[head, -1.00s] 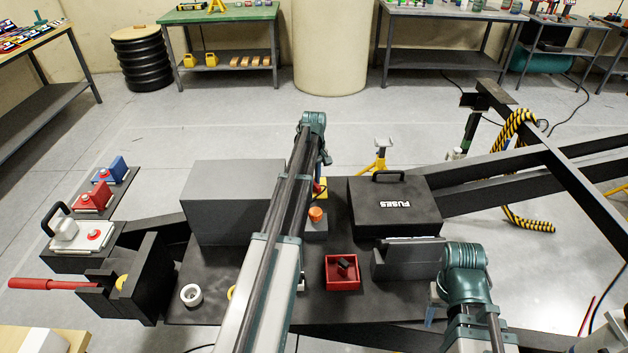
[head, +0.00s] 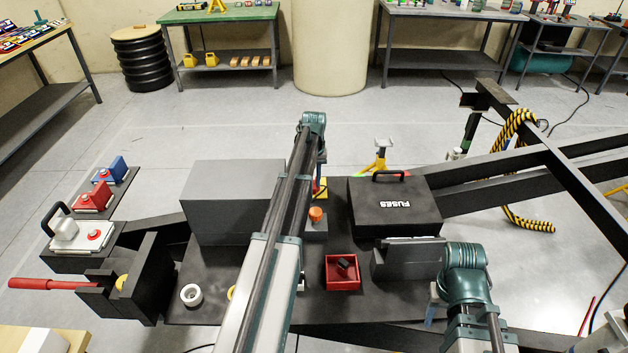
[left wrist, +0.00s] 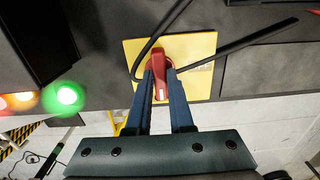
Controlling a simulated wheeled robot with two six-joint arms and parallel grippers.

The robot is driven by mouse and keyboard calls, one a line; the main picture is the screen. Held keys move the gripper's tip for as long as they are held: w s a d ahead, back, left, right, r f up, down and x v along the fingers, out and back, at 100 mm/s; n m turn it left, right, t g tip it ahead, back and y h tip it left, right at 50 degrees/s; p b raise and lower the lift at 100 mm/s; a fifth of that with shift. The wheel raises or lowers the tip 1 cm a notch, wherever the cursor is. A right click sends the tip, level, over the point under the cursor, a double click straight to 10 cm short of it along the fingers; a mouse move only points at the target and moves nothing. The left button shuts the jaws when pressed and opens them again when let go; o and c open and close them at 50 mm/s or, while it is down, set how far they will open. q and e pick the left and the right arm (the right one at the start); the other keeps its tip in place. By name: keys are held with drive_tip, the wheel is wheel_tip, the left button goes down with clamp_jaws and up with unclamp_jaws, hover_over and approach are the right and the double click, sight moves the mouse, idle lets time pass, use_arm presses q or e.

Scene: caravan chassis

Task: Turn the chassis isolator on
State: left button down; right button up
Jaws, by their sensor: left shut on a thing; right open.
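The isolator is a red rotary handle (left wrist: 160,65) on a yellow plate (left wrist: 205,48) in the left wrist view. My left gripper (left wrist: 161,78) is shut on the red handle, with one blue finger on each side of it. A green lamp (left wrist: 67,95) glows left of the plate. In the head view only a bit of the yellow plate (head: 322,190) shows behind my left arm, and the handle is mostly hidden. My right gripper (head: 432,308) is at the lower right, mostly hidden by its arm, away from the isolator.
A grey box (head: 235,200) stands left of my left arm. A black fuse box (head: 395,205), an orange button (head: 316,214) and a red tray (head: 342,283) are to the right. Black cables (left wrist: 245,48) cross the yellow plate. Chassis beams (head: 540,165) extend right.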

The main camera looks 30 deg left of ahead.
sight(314, 182)
idle(0.4)
use_arm(q)
drive_tip(key=c, duration=0.8)
unclamp_jaws()
drive_tip(key=shift+r, duration=0.1)
use_arm(e)
drive_tip(key=shift+r, duration=0.1)
use_arm(q)
wheel_tip(314, 182, up, 14)
drive_tip(key=p, duration=1.4)
use_arm(e)
wheel_tip(314, 182, up, 14)
use_arm(q)
drive_tip(key=shift+f, duration=0.25)
use_arm(e)
drive_tip(key=shift+f, duration=0.2)
